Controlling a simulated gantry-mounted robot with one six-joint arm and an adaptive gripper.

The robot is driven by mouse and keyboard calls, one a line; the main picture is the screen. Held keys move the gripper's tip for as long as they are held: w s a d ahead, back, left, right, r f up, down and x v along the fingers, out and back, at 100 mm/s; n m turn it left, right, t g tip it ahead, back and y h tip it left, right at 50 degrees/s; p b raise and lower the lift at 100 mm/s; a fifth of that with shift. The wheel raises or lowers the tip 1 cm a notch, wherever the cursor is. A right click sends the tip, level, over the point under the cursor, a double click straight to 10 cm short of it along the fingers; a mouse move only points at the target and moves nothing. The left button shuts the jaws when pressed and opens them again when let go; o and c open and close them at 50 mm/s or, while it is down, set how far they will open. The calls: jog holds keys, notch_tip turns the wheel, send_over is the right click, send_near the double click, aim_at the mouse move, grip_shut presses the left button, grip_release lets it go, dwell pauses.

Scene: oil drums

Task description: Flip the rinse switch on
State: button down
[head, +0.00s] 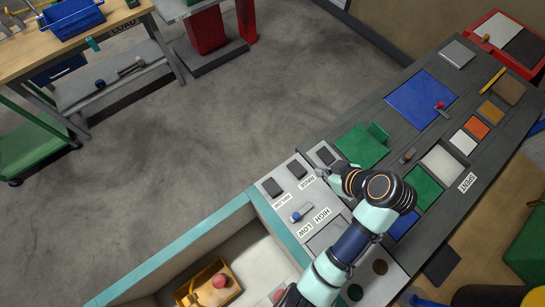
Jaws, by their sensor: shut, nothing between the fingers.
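The switch panel (262,200) is grey and sits at the end of the long dark bench. It carries several dark rocker switches. The rinse switch (297,169) is the middle one in the row, with the label RINSE just below it. Another dark switch (272,187) is on its left, and a third (325,156) is on its right. My gripper (321,173) is shut and empty, just right of the RINSE label and close to the third switch. I cannot tell whether it touches the panel. Which way the rinse switch is tipped is too small to tell.
A blue-handled HIGH/LOW lever (301,214) is on the same panel. A pale basin (177,268) at the lower left holds an orange tray (207,287) with a red ball.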

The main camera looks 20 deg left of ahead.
dwell(0.3)
jog(key=b, duration=0.3)
send_over(299, 171)
jog(key=s+d, duration=0.1)
notch_tip(299, 171, down, 8)
jog(key=shift+d+f, duration=0.15)
jog(key=shift+f, duration=0.05)
jog(key=f, duration=0.2)
jog(key=shift+s+d+f+b, duration=0.2)
jog(key=shift+f+b, duration=0.1)
jog(key=shift+b, duration=0.1)
jog(key=shift+d+f, duration=0.1)
jog(key=shift+f, duration=0.4)
